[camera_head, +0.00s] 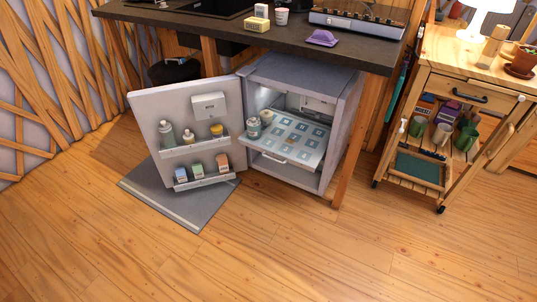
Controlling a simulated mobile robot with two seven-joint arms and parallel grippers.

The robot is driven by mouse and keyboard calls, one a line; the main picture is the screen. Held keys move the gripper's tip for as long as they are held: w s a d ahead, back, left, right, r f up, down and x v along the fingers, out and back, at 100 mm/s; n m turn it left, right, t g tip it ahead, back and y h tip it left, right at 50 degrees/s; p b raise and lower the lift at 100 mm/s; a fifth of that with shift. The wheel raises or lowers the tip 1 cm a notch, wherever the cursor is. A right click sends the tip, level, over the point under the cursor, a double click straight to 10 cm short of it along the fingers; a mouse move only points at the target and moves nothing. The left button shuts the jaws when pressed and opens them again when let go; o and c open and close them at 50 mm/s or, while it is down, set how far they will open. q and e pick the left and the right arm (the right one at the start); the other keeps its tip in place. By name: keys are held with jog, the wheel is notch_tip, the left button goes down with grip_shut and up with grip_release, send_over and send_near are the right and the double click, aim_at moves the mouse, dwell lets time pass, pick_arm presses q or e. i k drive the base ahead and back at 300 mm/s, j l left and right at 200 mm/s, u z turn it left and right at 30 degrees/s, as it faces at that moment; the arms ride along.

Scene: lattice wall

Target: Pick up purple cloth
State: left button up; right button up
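A small purple item (322,38), which looks like the folded cloth, lies on the dark countertop (270,40) near its front edge, right of centre in the head view. It sits just in front of a grey box-shaped appliance and to the right of a yellow box. Neither of my grippers shows in the head view.
Below the counter a small fridge (345,120) stands open, its door (190,105) swung out to the left over a grey mat (185,200). A wooden cart (440,75) stands at the right. A yellow box (259,24) and white cup (282,16) are on the counter. The front floor is clear.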

aim_at(324, 38)
jog(key=i+l+u, duration=0.2)
jog(key=i+l, duration=1.05)
jog(key=l, duration=0.1)
